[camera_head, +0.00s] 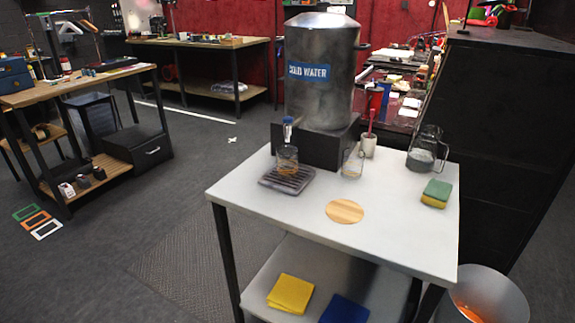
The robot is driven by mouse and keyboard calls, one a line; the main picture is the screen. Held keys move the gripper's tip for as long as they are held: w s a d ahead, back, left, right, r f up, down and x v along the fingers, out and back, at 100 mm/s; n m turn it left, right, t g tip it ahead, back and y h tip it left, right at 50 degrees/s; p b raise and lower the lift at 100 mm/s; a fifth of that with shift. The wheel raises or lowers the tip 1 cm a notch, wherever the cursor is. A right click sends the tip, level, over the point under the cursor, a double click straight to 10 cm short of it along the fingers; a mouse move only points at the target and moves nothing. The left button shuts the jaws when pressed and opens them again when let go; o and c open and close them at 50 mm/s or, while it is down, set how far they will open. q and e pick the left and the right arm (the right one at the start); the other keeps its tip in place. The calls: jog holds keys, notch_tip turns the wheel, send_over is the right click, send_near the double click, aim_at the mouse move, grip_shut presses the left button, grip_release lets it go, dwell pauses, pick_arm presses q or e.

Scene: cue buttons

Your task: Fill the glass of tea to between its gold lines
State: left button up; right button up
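A clear glass (287,160) stands upright on a dark slatted drip tray (271,184), below the blue-handled tap (288,124) of a big metal urn (316,95) labelled "COLD WATER". The glass shows an amber tint low down; its gold lines and exact level are too small to make out. A second clear glass (352,162) stands to the right, also with a faint amber tint. No stream from the tap can be made out. Neither of my grippers is in view.
On the white table (400,235) are a round wooden coaster (345,211), a white cup (368,146) with a red-handled tool, a glass jug (425,150) and a sponge (437,193). Folded cloths (290,293) lie on the lower shelf. A bin (488,297) stands front right. The table front is clear.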

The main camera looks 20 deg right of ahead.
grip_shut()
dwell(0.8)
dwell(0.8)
